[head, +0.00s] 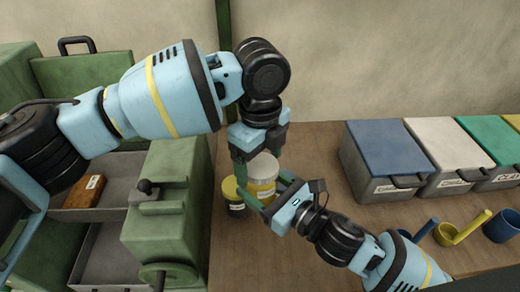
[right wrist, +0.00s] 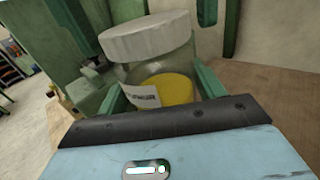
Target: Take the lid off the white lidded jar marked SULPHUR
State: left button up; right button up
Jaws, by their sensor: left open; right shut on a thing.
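The jar (head: 262,188) stands at the left end of the wooden bench, with a white lid (head: 264,167) and yellow contents. My right gripper (head: 263,194) is shut on the jar body from the front right, one finger on each side. My left gripper (head: 257,160) is open and points down at the lid.
A yellow-topped jar (head: 233,191) stands close to the left. Lidded bins in blue (head: 385,150), white (head: 437,142) and green (head: 488,138) line the right. Blue and yellow scoops (head: 448,232) lie in front. Green machinery (head: 165,195) borders the bench's left edge.

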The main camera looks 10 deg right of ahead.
pick_arm(q)
jog(key=c, duration=1)
jog(key=n, duration=0.7)
jog(key=shift+n, duration=0.3)
jog(key=n, duration=0.4)
jog(key=shift+n, duration=0.4)
jog(key=n, duration=0.3)
jog(key=shift+r, duration=0.15)
jog(key=shift+r, duration=1)
